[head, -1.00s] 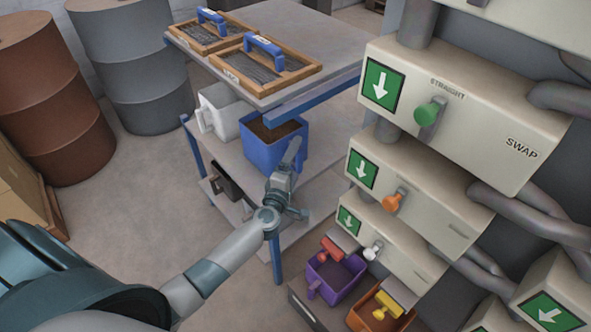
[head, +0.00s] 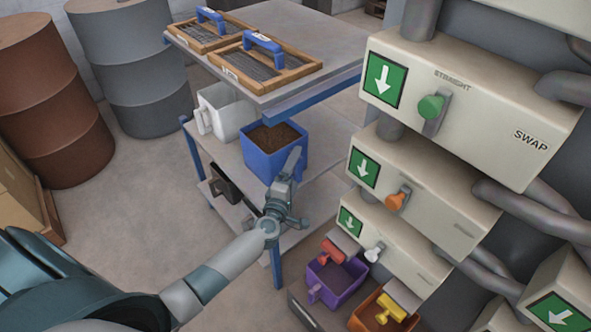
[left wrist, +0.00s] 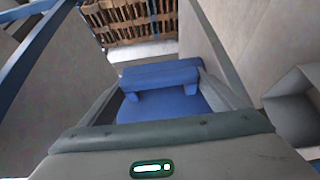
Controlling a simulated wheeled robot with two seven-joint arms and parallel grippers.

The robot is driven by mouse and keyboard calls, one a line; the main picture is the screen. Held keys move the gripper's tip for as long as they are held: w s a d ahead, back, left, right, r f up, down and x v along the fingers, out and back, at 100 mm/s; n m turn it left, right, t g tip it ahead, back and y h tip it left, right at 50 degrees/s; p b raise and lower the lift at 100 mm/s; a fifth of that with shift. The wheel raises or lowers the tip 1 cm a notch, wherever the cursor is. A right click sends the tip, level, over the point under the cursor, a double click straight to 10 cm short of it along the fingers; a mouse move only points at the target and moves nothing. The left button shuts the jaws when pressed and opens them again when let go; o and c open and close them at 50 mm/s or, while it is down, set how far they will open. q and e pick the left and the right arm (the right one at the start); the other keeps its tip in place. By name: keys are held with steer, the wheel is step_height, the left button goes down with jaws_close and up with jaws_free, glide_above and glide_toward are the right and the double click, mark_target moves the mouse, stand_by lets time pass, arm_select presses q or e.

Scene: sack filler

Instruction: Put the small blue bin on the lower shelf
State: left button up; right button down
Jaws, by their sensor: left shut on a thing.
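The small blue bin (head: 268,163), filled with brown material, is upright at the middle level of the blue-framed trolley, below its top. My left gripper (head: 287,186) is at the bin's near right side. In the left wrist view, the bin's blue handle (left wrist: 160,76) lies between the fingers, and the gripper is shut on it. I cannot tell whether the bin's underside touches the shelf. The middle shelf (head: 322,192) shows bare to the right of the bin. A lower shelf level (head: 232,212) shows partly beneath it. My right gripper is not in view.
A white bin (head: 229,115) stands just left of the blue bin. Two wood-framed screens with blue handles (head: 262,48) lie on the trolley top (head: 325,50). The valve boxes (head: 425,180) stand close on the right, above a purple bin (head: 337,280) and an orange bin (head: 365,318).

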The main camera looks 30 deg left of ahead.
arm_select(q)
steer(key=o, duration=1.5)
steer(key=shift+f, duration=0.1)
steer(key=s, duration=0.4)
steer(key=s+d, duration=0.1)
steer(key=s, duration=0.7)
steer(key=shift+d, duration=0.4)
steer(key=shift+d, duration=0.1)
